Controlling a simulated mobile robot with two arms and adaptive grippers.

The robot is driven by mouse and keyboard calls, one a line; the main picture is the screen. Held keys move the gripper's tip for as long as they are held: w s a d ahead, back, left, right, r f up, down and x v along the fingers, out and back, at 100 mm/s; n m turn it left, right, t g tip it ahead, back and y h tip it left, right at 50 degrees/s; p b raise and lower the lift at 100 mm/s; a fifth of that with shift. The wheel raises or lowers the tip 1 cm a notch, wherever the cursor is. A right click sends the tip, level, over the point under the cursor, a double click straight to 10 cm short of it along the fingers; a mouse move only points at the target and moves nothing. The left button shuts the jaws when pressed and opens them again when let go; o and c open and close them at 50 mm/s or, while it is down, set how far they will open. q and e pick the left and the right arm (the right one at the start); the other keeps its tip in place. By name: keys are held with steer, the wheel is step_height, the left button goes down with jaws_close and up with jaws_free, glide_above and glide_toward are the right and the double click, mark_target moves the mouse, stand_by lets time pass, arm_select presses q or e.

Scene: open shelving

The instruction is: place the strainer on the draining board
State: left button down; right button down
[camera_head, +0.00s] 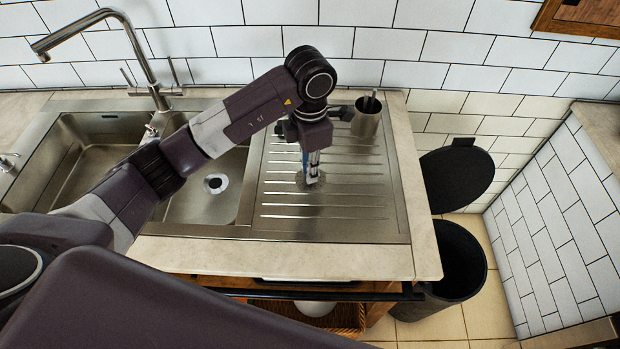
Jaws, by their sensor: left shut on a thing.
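My left gripper (311,168) points down over the draining board (335,223), the ribbed steel surface right of the sink. It is shut on a small greyish thing, which I take to be the strainer (309,183). The strainer is at the fingertips, low over the middle of the ribs or touching them; I cannot tell which. The fingers and the view from above hide part of it. My right gripper is not in view.
A metal cup (367,118) with something in it stands at the board's back right corner. The sink bowl (205,203) with a drain (216,183) and tall tap (155,85) are left. A black open bin (452,275) stands right of the counter. The board's front is clear.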

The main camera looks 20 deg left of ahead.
arm_select(q)
step_height(320, 180, down, 5)
steer(key=shift+r+p, duration=0.1)
steer(key=shift+p, duration=0.45)
steer(key=shift+f, duration=0.4)
steer(key=shift+f, duration=0.2)
steer(key=c, duration=1.9)
jaws_free()
steer(key=shift+c, duration=0.2)
steer(key=shift+r, duration=0.2)
